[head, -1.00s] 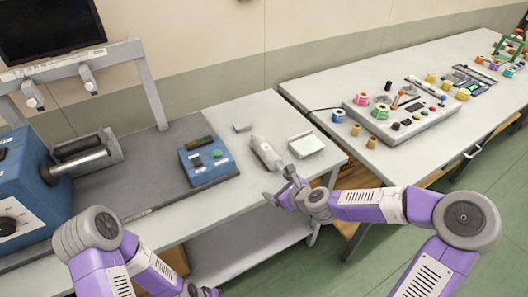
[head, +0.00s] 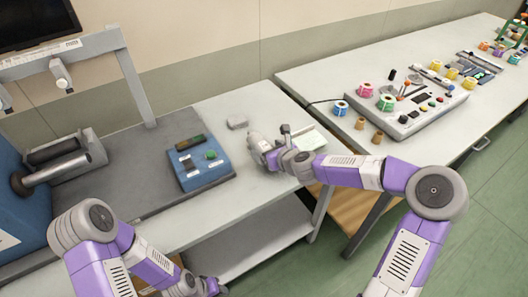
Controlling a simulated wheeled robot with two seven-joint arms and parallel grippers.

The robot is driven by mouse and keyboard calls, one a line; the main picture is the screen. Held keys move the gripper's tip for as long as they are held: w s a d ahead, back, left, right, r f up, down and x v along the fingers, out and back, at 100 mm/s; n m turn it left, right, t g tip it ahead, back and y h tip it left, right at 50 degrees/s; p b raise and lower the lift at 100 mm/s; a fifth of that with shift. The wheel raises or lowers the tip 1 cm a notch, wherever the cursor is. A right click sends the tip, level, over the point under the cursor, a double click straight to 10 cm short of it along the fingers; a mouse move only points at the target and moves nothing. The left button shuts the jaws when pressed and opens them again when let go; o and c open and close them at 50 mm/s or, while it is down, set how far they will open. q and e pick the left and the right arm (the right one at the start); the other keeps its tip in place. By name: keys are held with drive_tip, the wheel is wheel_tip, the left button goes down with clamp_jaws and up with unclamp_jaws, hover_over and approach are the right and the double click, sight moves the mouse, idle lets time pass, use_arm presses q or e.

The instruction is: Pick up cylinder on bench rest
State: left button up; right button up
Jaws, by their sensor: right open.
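The pale grey-white cylinder (head: 256,141) lies on its rest near the right end of the near bench (head: 236,183). Its far end shows; the nearer part is partly hidden by my right gripper.
A blue control box (head: 202,167) stands left of the cylinder. A second table (head: 335,77) holds a console (head: 408,112) and coloured spools.

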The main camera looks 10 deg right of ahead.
drive_tip(key=shift+w+a+f, duration=0.1)
drive_tip(key=shift+w+f, duration=0.05)
drive_tip(key=shift+w, duration=0.15)
drive_tip(key=shift+c, duration=0.3)
